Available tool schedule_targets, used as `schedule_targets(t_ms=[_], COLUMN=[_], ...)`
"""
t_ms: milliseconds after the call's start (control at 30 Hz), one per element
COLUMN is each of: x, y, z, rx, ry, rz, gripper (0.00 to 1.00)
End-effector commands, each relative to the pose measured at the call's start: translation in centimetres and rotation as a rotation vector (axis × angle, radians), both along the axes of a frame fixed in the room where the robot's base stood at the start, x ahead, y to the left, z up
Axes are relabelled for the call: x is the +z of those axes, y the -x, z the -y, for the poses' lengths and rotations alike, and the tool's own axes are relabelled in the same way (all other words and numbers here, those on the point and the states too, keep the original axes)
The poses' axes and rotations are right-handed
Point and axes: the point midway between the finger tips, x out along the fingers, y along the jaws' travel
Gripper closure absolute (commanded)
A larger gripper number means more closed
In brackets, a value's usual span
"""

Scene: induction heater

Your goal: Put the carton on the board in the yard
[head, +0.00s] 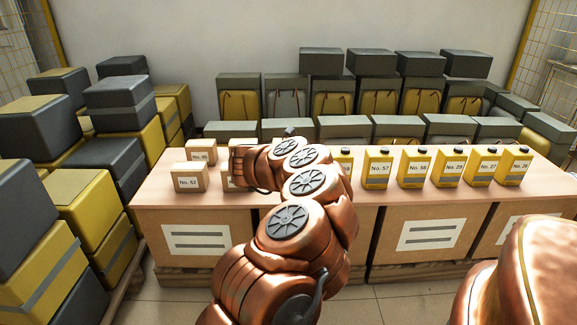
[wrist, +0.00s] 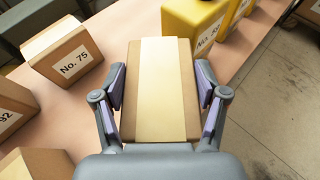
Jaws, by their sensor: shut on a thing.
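The carton (wrist: 167,85), light brown with a pale tape strip along its top, fills the middle of the wrist view. My gripper (wrist: 160,100) is shut on it, with a finger pad against each side. In the head view my arm hides most of the gripper and carton, around the left part of the long table (head: 300,190). I cannot tell whether the carton rests on the tabletop or is raised. No label shows on its visible top. The board in the yard is not in view.
Carton No. 62 (head: 189,177) stands left of my gripper. Carton No. 75 (wrist: 66,54) and other cartons are close by. Yellow containers (head: 414,168) line the table to the right. Stacked black and yellow boxes (head: 95,205) crowd the left side. Bare floor shows in front.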

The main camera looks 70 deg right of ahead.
Motion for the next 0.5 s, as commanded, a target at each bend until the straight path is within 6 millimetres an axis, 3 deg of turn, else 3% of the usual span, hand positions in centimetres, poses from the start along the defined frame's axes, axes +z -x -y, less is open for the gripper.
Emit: schedule_targets(t_ms=[500], x=[-0.6], y=[-5.2], z=[2.2], rx=[-0.003], ry=[0.002], rz=[-0.006], gripper=[0.79])
